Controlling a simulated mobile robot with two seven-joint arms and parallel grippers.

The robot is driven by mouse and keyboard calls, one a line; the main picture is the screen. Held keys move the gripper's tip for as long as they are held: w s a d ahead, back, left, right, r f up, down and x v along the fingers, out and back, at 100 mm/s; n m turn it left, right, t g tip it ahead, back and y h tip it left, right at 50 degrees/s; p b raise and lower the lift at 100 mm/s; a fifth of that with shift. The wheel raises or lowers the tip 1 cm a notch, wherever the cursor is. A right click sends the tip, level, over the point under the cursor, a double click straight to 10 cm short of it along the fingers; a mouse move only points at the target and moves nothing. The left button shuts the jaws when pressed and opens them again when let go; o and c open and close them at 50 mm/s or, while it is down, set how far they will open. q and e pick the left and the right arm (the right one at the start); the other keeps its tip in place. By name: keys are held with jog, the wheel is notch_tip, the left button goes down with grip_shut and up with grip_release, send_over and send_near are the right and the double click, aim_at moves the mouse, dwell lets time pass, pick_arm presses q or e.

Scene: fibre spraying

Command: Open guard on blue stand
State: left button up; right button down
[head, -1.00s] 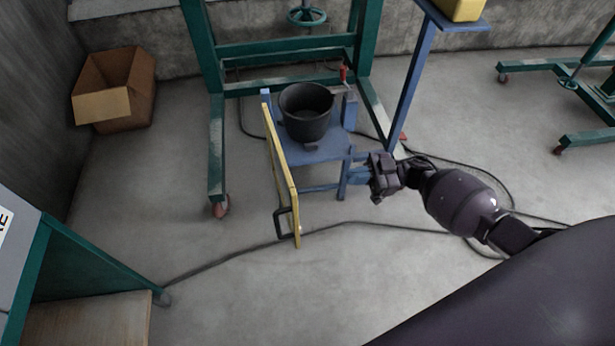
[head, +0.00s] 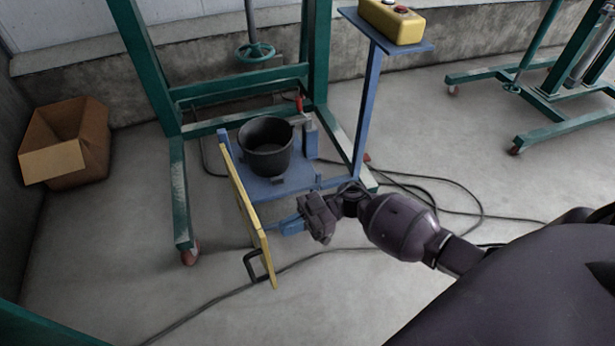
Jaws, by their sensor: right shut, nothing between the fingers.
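The blue stand (head: 290,186) is low and carries a black pot (head: 265,147). The guard, a yellow-edged panel (head: 247,215), stands swung out at the stand's left side, pointing toward me. Its black handle (head: 255,265) is at the near lower end. My right gripper (head: 301,224) is shut and empty, just right of the panel and in front of the stand. I cannot tell whether it touches the panel. My left gripper is not in view.
A green frame (head: 180,190) on castors surrounds the stand. A blue post holds a yellow button box (head: 396,20). A cardboard box (head: 65,150) sits at the left. Black cables (head: 440,185) lie on the floor.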

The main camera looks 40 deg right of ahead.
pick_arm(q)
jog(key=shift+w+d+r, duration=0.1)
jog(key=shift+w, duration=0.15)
pick_arm(e)
jog(key=a, duration=0.3)
jog(key=shift+w+a, duration=0.2)
jog(key=shift+w, duration=0.05)
pick_arm(q)
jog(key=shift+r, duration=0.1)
jog(key=p, duration=0.1)
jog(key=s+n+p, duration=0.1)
jog(key=p, duration=0.1)
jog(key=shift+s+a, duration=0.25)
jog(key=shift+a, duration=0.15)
pick_arm(e)
jog(key=w+a+m+t+h, duration=0.1)
jog(key=a+t, duration=0.3)
jog(key=a, duration=0.7)
jog(key=shift+w+m, duration=0.65)
jog(key=shift+m, duration=0.25)
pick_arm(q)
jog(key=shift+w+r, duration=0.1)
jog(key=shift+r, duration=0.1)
